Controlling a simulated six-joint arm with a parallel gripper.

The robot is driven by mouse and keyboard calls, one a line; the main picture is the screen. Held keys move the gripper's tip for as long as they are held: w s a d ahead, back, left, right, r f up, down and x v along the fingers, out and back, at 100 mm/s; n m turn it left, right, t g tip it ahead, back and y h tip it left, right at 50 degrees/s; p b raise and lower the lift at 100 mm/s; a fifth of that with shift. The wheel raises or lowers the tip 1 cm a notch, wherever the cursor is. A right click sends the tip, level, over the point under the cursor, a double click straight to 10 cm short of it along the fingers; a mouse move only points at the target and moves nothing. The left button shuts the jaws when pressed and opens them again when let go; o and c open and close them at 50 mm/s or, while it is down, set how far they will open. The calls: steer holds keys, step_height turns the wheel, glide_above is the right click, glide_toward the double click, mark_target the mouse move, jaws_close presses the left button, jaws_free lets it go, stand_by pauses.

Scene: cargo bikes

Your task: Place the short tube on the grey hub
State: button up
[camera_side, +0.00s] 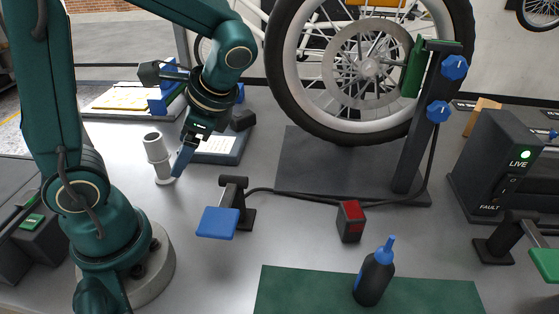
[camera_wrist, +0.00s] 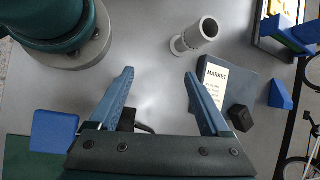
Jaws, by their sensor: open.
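A short pale grey tube (camera_side: 156,148) stands upright on the table at the left, on a wider round foot. I cannot tell whether the foot is a separate part. The tube also shows in the wrist view (camera_wrist: 201,33), its open end facing the camera. A grey hub (camera_side: 370,67) sits at the centre of the upright spoked wheel; I cannot tell if this is the hub meant. My gripper (camera_side: 185,157) points down just right of the tube in the side view. In the wrist view its blue fingers (camera_wrist: 159,73) are apart, with nothing between them. The tube is beyond the fingertips.
A dark board with a paper sheet (camera_side: 218,143) lies behind my gripper. A blue pad on a black stand (camera_side: 218,222), a cable, a red-and-black block (camera_side: 351,221) and a dark bottle (camera_side: 374,276) stand right and in front. Grey table between tube and blue pad is clear.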

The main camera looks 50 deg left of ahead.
steer(key=d+r+n+t+h, duration=0.3)
steer(key=d+n+t+h, duration=0.2)
steer(key=d+t, duration=0.3)
steer(key=shift+w+d+r+n+t+h, duration=0.15)
steer(key=shift+d+r+n+t+h, duration=0.25)
steer(key=shift+d+n, duration=0.5)
